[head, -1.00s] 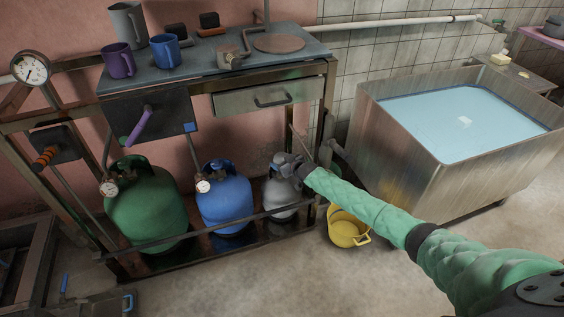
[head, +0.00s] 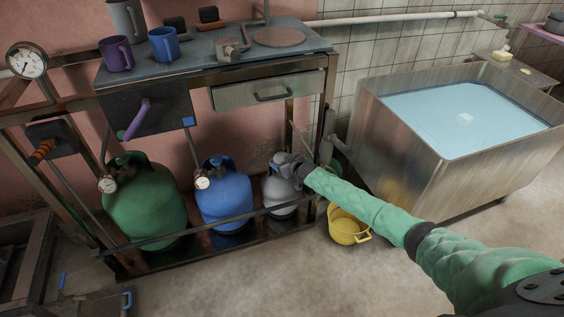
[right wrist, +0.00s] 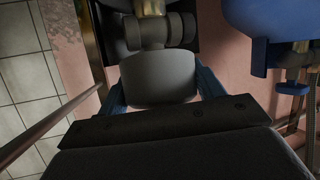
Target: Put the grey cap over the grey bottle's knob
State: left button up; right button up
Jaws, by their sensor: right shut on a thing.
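The grey bottle (head: 282,198) stands on the low rack at the right end of the row. My right gripper (head: 284,162) is at its top, its arm coming in from the right. In the right wrist view my gripper (right wrist: 160,92) has its blue fingers shut on the sides of the smooth grey cap (right wrist: 158,82). The bottle's rounded grey knob (right wrist: 160,30), with a brass valve part above it, shows just beyond the cap. The cap hides part of the knob, and I cannot tell whether it sits over it or only in front. My left gripper is out of view.
A blue bottle (head: 225,197) and a green bottle (head: 146,210) stand left of the grey one. A metal rail (head: 240,222) runs in front of them. A yellow bucket (head: 346,228) and a water tank (head: 450,165) are to the right. The bench drawer (head: 266,93) is above.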

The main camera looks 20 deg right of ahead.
jog(key=o, duration=1.5)
jog(key=shift+s+d+r, duration=0.2)
jog(key=shift+s+r, duration=0.05)
jog(key=shift+s, duration=0.25)
jog(key=shift+p+v, duration=0.6)
jog(key=shift+v, duration=2.7)
